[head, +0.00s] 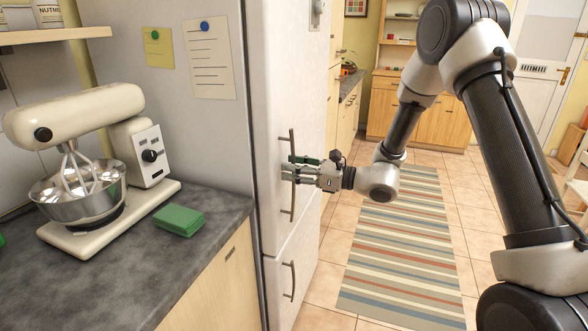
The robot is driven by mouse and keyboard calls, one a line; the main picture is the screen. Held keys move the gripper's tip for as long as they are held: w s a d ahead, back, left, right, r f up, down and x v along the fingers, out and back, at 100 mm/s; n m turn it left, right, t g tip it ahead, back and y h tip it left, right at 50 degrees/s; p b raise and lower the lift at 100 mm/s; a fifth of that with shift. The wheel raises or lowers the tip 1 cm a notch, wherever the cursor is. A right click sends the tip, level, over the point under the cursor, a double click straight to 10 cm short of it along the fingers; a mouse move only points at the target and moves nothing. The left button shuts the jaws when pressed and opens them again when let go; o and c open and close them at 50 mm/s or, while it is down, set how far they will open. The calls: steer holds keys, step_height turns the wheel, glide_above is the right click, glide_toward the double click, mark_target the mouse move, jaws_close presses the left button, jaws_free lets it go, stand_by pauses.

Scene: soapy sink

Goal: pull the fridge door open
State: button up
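The pale grey fridge door (275,90) stands left of centre in the head view, and it looks closed against the fridge body. A dark vertical bar handle (291,205) is on its front. My gripper (290,172) reaches in from the right, with its fingertips at the middle of this handle. The fingers overlap the bar in the picture. I cannot tell whether they are closed on it, touch it or only stand around it. A second, shorter handle (291,281) is on the lower door (302,268).
Left of the fridge is a dark counter (225,215) with a cream stand mixer (140,155) and a green block (179,219). A striped rug (405,255) lies on the tiled floor in front of the fridge. Cabinets (425,122) stand at the back.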

steer(key=shift+a, duration=0.1)
steer(key=shift+c, duration=0.2)
jaws_close()
